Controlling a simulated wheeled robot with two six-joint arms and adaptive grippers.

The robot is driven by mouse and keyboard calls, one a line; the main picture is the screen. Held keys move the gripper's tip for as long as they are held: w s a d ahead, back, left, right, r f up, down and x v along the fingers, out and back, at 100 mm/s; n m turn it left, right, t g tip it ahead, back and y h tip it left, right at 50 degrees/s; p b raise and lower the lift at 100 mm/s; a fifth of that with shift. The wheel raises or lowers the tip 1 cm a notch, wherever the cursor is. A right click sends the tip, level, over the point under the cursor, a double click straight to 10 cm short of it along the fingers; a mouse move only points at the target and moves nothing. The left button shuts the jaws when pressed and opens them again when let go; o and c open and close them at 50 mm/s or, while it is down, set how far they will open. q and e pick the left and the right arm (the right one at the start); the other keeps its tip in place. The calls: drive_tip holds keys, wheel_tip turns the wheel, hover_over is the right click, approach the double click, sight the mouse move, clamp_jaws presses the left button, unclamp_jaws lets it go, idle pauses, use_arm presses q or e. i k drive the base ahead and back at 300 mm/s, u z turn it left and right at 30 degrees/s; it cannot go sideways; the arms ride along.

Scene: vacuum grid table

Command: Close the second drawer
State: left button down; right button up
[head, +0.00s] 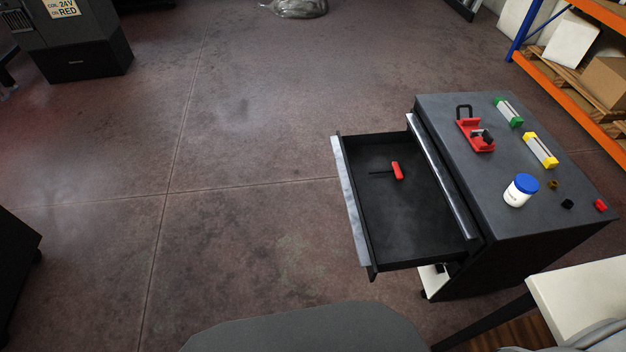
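A dark drawer (405,225) with a light metal front edge (352,205) is pulled well out of the dark cabinet (452,112), toward the left in the head view. A red-handled tool (396,171) with a thin black shaft lies inside the drawer. Another light metal drawer edge (440,175) shows above it, close against the cabinet. Whether the open drawer is the second one is hard to tell from this high angle. Neither of my grippers is in the picture.
On the cabinet top are a red clamp-like tool (475,135), green (508,112) and yellow (540,150) pieces, a blue-lidded white jar (521,190) and small blocks. A shelf (575,95) stands at right, a grey chair-like shape (310,328) in front. Floor left of the drawer is clear.

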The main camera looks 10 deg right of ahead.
sight(406, 223)
drive_tip(key=z, duration=0.45)
drive_tip(key=i, duration=0.9)
drive_tip(key=z, duration=0.7)
